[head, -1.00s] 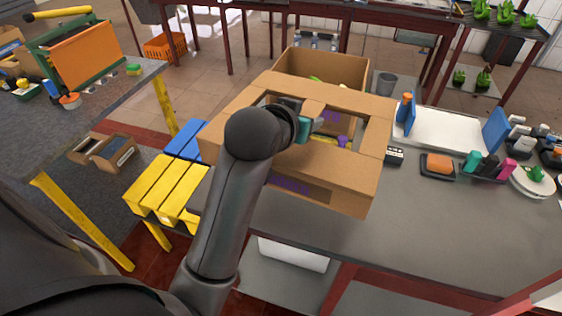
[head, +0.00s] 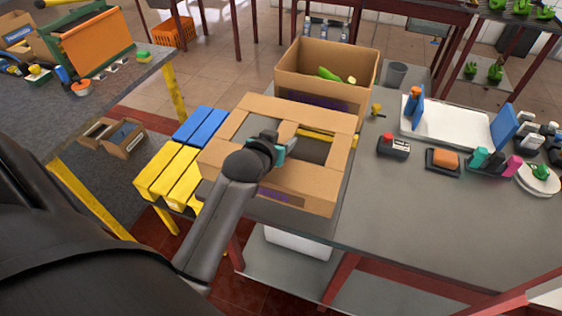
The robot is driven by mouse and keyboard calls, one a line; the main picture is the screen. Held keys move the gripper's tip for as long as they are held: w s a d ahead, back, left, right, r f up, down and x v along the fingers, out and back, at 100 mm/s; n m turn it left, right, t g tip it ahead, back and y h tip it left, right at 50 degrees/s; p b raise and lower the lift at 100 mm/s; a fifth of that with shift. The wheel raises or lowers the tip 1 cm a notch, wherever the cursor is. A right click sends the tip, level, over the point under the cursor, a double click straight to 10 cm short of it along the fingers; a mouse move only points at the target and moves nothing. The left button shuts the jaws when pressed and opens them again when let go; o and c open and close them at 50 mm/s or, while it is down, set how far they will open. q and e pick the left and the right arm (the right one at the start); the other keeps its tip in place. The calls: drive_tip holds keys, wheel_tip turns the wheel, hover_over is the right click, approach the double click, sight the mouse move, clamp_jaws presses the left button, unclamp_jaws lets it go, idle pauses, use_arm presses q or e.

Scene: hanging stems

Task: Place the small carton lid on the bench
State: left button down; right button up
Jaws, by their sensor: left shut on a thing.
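The small carton lid (head: 325,115), a brown cardboard frame with openings around a middle bar, is in the head view over the left part of the grey bench (head: 400,205). My left gripper (head: 284,148) is shut on the lid's middle bar from above; the arm hides part of the lid's left front. I cannot tell whether the lid touches the bench. The open small carton (head: 300,84) stands just behind it, with green and yellowish things inside. My right gripper is not in view.
Yellow (head: 160,170) and blue (head: 208,124) blocks stand left of the lid. A small dark box (head: 393,148), an orange block on a tray (head: 443,158) and a white board (head: 450,125) lie to the right. The bench's front middle is clear.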

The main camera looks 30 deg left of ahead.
use_arm(q)
drive_tip(key=shift+f+b, duration=0.75)
drive_tip(key=shift+f, duration=2.6)
drive_tip(key=shift+f, duration=0.15)
drive_tip(key=shift+c, duration=1.1)
unclamp_jaws()
drive_tip(key=shift+s+d+r, duration=0.1)
drive_tip(key=shift+s+r, duration=0.25)
drive_tip(key=shift+s, duration=0.1)
drive_tip(key=p+v, duration=0.2)
drive_tip(key=v, duration=0.9)
drive_tip(key=shift+f, duration=0.1)
